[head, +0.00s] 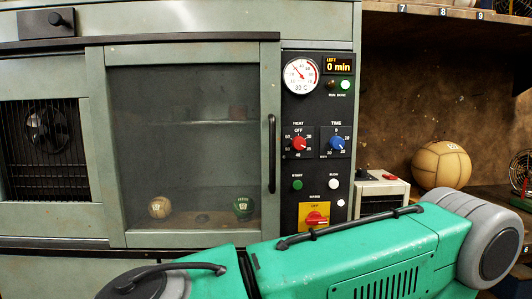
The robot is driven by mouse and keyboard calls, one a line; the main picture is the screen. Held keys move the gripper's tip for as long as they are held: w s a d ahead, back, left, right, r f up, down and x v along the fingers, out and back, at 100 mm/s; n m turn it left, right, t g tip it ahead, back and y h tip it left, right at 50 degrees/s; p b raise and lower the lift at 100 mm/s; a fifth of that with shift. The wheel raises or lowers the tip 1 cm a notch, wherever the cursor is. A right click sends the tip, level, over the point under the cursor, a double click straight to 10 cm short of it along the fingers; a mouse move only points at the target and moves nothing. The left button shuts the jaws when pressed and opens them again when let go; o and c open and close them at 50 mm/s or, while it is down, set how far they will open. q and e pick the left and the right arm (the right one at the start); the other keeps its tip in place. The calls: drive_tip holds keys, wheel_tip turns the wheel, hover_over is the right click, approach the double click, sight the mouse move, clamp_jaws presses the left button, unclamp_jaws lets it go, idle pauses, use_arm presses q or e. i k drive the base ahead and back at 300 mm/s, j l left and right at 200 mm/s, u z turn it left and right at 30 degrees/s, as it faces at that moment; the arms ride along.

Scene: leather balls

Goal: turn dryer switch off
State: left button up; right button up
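The dryer (95,145) is a grey-green cabinet with a glass door. At the right end of its front is a black control panel (290,249). Low on it, a red rotary switch (317,219) sits on a yellow plate (305,209). Its white mark appears to point right; the small lettering is unclear. Above are a red HEAT knob (299,144) and a blue TIME knob (337,144). The display (338,65) reads "LEFT 0 min", and the dial gauge (301,75) reads 30 C. Neither gripper is in view.
Two balls (160,207) (243,206) show behind the closed glass door, which has a dark vertical handle (272,153). A tan ball (441,165) and a small box (382,191) stand on the right shelf. A teal housing, possibly mine, covers the lower foreground.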

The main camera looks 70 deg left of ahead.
sight(315, 218)
drive_tip(key=u, duration=2)
